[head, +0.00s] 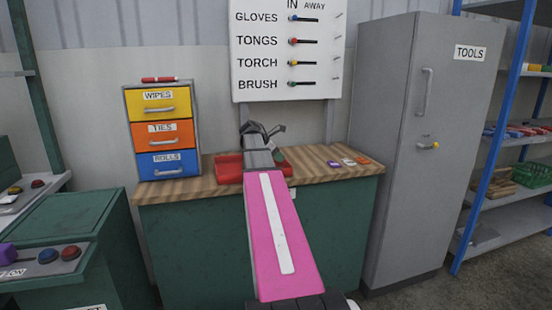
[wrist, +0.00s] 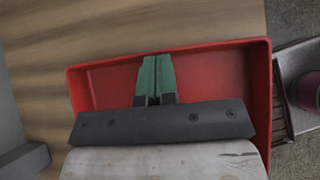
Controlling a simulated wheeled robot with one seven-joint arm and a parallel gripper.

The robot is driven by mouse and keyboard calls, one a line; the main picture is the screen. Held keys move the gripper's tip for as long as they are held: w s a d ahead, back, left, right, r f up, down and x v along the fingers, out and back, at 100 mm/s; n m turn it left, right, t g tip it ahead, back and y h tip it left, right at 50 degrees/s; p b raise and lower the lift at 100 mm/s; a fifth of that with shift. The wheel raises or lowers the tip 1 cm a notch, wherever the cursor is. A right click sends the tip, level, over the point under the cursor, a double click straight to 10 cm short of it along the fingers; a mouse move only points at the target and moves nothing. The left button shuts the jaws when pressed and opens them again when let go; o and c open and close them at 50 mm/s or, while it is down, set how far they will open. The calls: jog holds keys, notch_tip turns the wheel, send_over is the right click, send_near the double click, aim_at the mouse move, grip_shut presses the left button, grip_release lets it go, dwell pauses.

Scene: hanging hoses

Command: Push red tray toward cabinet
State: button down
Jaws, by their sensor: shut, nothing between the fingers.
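The red tray (head: 228,166) sits on the wooden counter top, partly hidden behind my pink arm. In the wrist view the tray (wrist: 86,88) shows as a shallow box with raised walls. My gripper (wrist: 155,62) has its green fingers together with nothing between them. The fingers appear over or inside the tray, close to its far wall in the wrist view; I cannot tell whether they touch it. In the head view my arm hides most of the gripper. The grey tools cabinet (head: 425,150) stands at the right end of the counter, its door closed.
A drawer unit (head: 161,130) stands left of the tray, with a red marker (head: 160,80) on top. Small coloured items (head: 348,162) lie on the counter (head: 322,178) between tray and cabinet. A labelled board (head: 288,50) hangs behind. A console with buttons (head: 48,256) stands at left.

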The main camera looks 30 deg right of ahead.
jog(key=s+d, duration=0.1)
jog(key=d, duration=0.4)
jog(key=s+d, duration=0.1)
jog(key=d, duration=0.5)
jog(key=s+d, duration=0.2)
jog(key=d, duration=0.3)
jog(key=shift+d, duration=0.2)
jog(key=shift+a, duration=0.1)
jog(key=a, duration=0.2)
jog(key=w+a, duration=0.1)
jog(key=a, duration=0.1)
jog(key=shift+w+a+r, duration=0.1)
jog(key=shift+a+r, duration=0.1)
jog(key=v, duration=0.9)
jog(key=shift+r, duration=0.2)
